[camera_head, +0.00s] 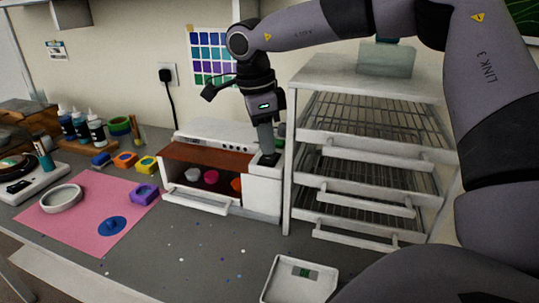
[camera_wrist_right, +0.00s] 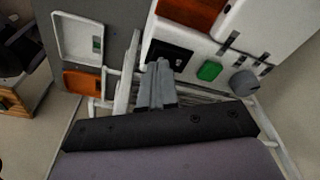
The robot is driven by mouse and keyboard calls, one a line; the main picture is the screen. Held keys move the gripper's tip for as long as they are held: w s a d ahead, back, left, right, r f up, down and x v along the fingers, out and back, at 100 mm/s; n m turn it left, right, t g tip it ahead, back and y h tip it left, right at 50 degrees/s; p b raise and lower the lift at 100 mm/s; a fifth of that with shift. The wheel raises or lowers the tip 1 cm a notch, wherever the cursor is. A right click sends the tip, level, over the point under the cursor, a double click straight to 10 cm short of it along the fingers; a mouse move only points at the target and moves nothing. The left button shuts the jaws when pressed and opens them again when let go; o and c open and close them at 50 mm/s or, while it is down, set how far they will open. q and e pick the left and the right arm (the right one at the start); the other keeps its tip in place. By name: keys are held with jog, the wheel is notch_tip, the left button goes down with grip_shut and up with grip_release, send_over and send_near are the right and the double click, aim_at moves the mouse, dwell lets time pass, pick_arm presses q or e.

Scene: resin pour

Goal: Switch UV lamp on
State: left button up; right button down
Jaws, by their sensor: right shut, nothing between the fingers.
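The UV lamp (camera_head: 264,194) is a white box with a brown-orange panel on top and its front open. Its front flap or drawer (camera_head: 197,204) sticks out, and small white, pink and orange molds are inside. A black switch plate (camera_wrist_right: 181,57) is on its top, beside a green button (camera_wrist_right: 209,70) and a grey knob (camera_wrist_right: 243,83). My right gripper (camera_head: 267,151) is shut and empty, pointing down at the switch plate; the wrist view shows its fingertips (camera_wrist_right: 158,66) at the plate's edge. Contact cannot be told. My left gripper is not in view.
A white wire rack (camera_head: 364,138) stands close right of the lamp. A pale tray (camera_head: 300,281) lies at the front. A pink mat (camera_head: 85,228) with a white ring and blue piece is left, with bottles (camera_head: 95,127) behind. The counter before the lamp is mostly clear.

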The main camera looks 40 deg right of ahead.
aim_at(267, 158)
jog(key=shift+f+b, duration=0.5)
jog(key=shift+f, duration=0.2)
jog(key=shift+r, duration=0.1)
notch_tip(267, 158, up, 4)
jog(key=p, duration=0.3)
jog(key=shift+r+p, duration=0.25)
jog(key=shift+p, duration=0.05)
jog(key=shift+r, duration=1.2)
